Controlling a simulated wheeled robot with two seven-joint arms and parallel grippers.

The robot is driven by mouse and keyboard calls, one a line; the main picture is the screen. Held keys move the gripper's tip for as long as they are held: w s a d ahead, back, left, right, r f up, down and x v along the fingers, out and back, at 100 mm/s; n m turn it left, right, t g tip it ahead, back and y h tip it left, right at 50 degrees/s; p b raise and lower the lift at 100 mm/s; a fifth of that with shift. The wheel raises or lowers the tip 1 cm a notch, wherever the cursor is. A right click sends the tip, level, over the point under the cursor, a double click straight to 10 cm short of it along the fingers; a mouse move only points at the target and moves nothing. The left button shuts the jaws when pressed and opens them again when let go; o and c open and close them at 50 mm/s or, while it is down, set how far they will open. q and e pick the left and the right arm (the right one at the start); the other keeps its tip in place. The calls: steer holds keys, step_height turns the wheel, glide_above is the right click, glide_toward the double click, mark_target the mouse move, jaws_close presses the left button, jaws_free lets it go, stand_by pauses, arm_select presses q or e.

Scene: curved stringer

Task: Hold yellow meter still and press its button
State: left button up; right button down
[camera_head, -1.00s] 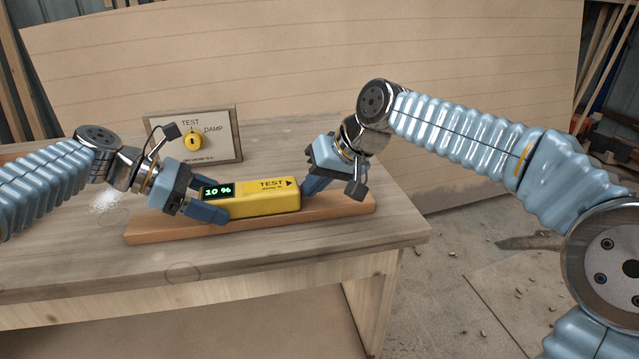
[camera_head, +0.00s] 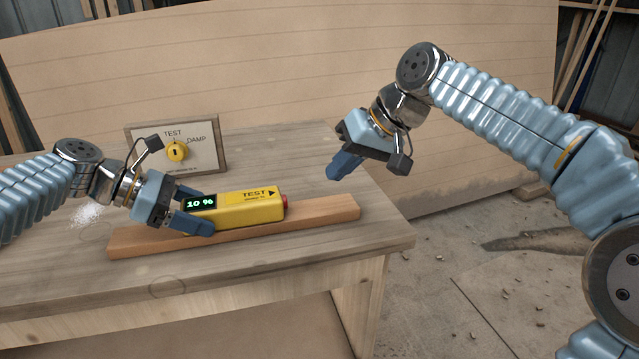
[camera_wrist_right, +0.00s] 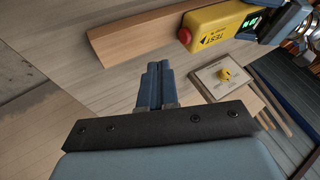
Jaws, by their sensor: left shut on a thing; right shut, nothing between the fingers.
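The yellow meter (camera_head: 250,207) lies on a reddish wooden strip (camera_head: 325,215) on the bench. Its display reads 10 %, and its top is marked TEST with an arrow pointing to the red button (camera_head: 284,201) on its right end. My left gripper (camera_head: 200,210) is shut on the meter's left end, around the display. My right gripper (camera_head: 336,172) is shut and empty, raised above the bench to the right of the button and apart from it. In the right wrist view, its closed fingers (camera_wrist_right: 155,88) show below the strip, with the red button (camera_wrist_right: 184,35) beyond them.
A framed sign (camera_head: 205,150) with a yellow knob and the words TEST and DAMP stands behind the meter. White powder (camera_head: 88,214) lies at the bench's left. The bench (camera_head: 290,262) ends to the right of the strip, above a littered floor. A large wooden panel (camera_head: 290,65) stands behind.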

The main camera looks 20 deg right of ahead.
mark_target(180, 207)
steer(key=v, duration=0.2)
steer(key=shift+s+d+r, duration=0.15)
steer(key=shift+r, duration=0.05)
stand_by(0.4)
arm_select(q)
steer(key=o, duration=1.1)
steer(key=shift+a+r, duration=0.1)
steer(key=shift+a, duration=0.05)
steer(key=shift+v, duration=2.35)
